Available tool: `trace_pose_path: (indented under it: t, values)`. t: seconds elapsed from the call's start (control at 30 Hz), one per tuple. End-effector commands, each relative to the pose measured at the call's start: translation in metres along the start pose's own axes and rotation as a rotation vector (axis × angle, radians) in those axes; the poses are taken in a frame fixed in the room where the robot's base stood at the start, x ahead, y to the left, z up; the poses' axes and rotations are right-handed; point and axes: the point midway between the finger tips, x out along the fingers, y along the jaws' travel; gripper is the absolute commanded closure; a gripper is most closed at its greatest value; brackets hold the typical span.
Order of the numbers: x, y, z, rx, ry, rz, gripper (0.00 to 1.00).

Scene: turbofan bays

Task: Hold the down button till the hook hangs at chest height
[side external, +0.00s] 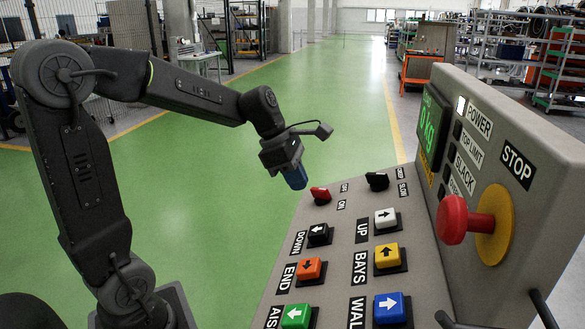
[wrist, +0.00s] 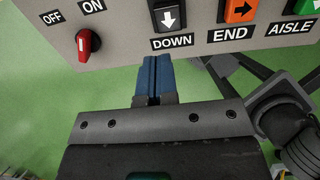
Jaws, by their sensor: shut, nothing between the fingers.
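The down button (side external: 318,234) is a black cap with a white arrow, beside its DOWN label on the sloping grey console (side external: 350,265). It also shows at the top of the wrist view (wrist: 168,18). My gripper (side external: 296,178) has blue fingers and hangs beyond the console's far left edge, apart from the button. In the wrist view the fingers (wrist: 151,74) are closed together and empty, pointing toward the button with a gap between. The hook is not in either view.
A red OFF/ON knob (side external: 320,195) sits close to my fingers. The white UP (side external: 386,217), orange END (side external: 309,270) and yellow BAYS (side external: 388,256) buttons neighbour DOWN. A red STOP mushroom (side external: 454,219) juts from the upright panel, whose display (side external: 430,127) reads 0 kg. Green floor is clear.

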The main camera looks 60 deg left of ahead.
Motion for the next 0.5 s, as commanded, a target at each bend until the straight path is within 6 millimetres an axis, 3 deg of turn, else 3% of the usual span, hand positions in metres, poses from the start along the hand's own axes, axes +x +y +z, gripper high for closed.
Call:
trace_pose_path:
  t: [0.2, 0.5]
  values:
    - [-0.024, 0.001, 0.001, -0.001, -0.002, 0.002, 1.00]
    - [-0.027, 0.001, 0.001, 0.000, -0.002, 0.002, 1.00]
